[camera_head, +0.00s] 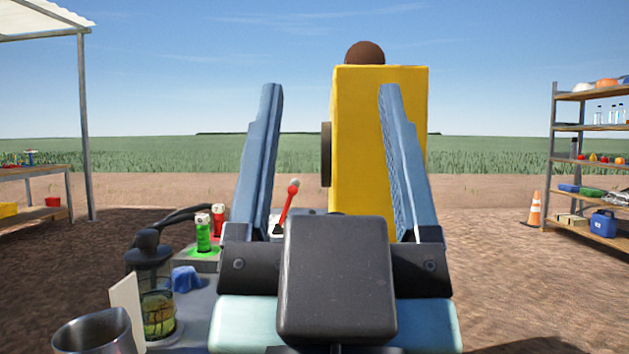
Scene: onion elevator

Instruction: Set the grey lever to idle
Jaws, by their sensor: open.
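My gripper (329,86) is in the middle of the view, seen from behind, with its two blue fingers upright and wide apart. Nothing is held between them. No lever that is clearly grey shows; my gripper's dark body may hide part of the panel. Left of that finger are a lit green handle (203,233) and a red one (218,222) with white tops. No idle marking can be read.
A yellow box (350,140) with a brown dome stands beyond the fingers. A dark lantern (156,285), a blue cloth (186,280), a white card (126,308) and a metal cup (95,334) crowd the lower left. A shelf (590,128) and a cone (535,210) stand far right.

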